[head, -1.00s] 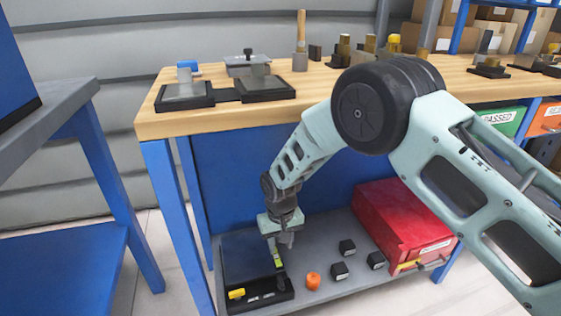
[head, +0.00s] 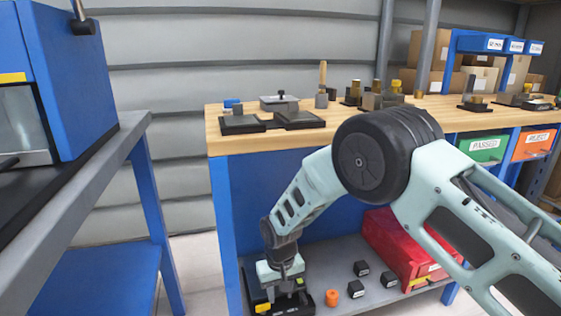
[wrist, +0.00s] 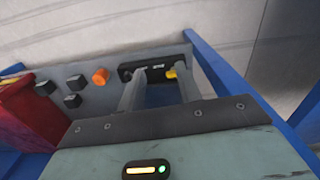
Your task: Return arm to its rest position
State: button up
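My arm reaches down over the front of the wooden-topped workbench (head: 226,142) to its grey lower shelf (head: 345,250). My gripper (wrist: 158,80) is open, with a clear gap between its two grey fingers in the wrist view and nothing held. In the head view my gripper (head: 284,277) is low, in front of or just above a black device (head: 297,309) with a yellow part at the shelf's left end. The device (wrist: 127,75) shows beyond the fingertips in the wrist view. Whether the fingers touch it cannot be told.
An orange cylinder (head: 332,298), several small black blocks (head: 356,289) and a red bin (head: 390,240) share the shelf. Black trays (head: 241,125) and metal parts stand on the bench top. A grey-topped blue table (head: 75,185) stands at left, with a floor gap between.

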jog(key=s+d+r+n+y, duration=0.1)
jog(key=s+d+r, duration=0.1)
jog(key=s+r, duration=0.55)
jog(key=s+d+r, duration=0.1)
jog(key=s+r, duration=0.3)
jog(key=r, duration=0.6)
jog(key=s+d+r+n, duration=0.1)
jog(key=s+d+r, duration=0.25)
jog(key=s, duration=0.25)
jog(key=s+d+r+n, duration=0.1)
jog(key=s+d+r, duration=0.1)
jog(key=s+d, duration=0.35)
jog(key=s+d+r+n, duration=0.1)
jog(key=s+d+r, duration=0.15)
jog(key=s, duration=0.55)
notch_tip(320, 180, up, 29)
jog(key=p, duration=2.9)
jog(key=shift+w, duration=0.25)
